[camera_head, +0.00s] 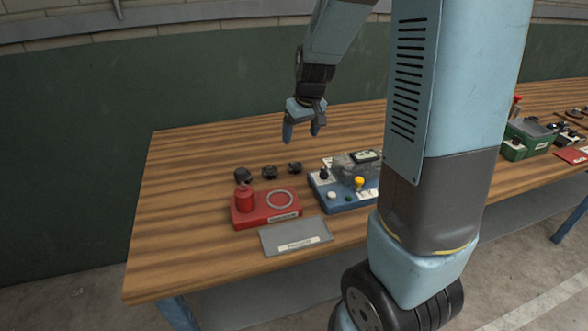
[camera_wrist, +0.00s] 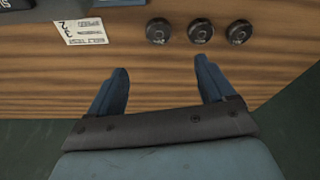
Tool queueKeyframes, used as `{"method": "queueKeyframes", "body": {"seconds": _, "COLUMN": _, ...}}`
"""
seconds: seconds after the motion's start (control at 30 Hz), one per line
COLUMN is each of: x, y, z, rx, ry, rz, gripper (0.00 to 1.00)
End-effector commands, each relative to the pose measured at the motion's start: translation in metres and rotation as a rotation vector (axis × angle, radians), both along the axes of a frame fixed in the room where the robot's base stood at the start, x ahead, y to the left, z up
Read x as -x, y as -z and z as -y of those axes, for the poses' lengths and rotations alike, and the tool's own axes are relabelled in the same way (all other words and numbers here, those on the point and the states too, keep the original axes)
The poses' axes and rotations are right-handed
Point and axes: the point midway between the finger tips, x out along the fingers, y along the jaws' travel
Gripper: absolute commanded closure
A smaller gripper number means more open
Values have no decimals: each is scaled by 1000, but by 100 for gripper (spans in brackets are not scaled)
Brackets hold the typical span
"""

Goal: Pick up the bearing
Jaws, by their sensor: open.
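Three small dark round parts stand in a row on the wooden table: a left one (camera_head: 243,175), a middle one (camera_head: 269,172) and a right one (camera_head: 295,167). They also show along the top of the wrist view, with dark rims and greyish centres (camera_wrist: 199,31). They may be bearings; I cannot tell which one is meant. A pale metal ring (camera_head: 280,199) lies on the red block and could also be a bearing. My gripper (camera_head: 302,134) is open and empty, above the table behind the row. Its two blue fingers (camera_wrist: 161,75) are spread wide, apart from the parts.
The red block (camera_head: 250,216) carries a red cylinder, with a grey labelled plate (camera_head: 290,238) in front. A blue unit (camera_head: 340,197) with buttons stands to the right. A white card (camera_wrist: 82,31) lies near the row. The table's left end (camera_head: 165,225) is clear; a green wall stands behind.

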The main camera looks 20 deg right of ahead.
Motion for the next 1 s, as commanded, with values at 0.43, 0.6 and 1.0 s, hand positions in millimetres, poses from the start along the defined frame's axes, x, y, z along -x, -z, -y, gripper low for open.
{"method": "queueKeyframes", "body": {"seconds": 0.43, "x": -16, "y": 62, "z": -3, "rx": 0, "ry": 2, "rz": -4, "gripper": 18}}
{"method": "queueKeyframes", "body": {"seconds": 0.6, "x": -19, "y": 76, "z": -3, "rx": 0, "ry": 2, "rz": -2, "gripper": 18}}
{"method": "queueKeyframes", "body": {"seconds": 1.0, "x": -25, "y": 107, "z": -2, "rx": 0, "ry": 4, "rz": -5, "gripper": 18}}
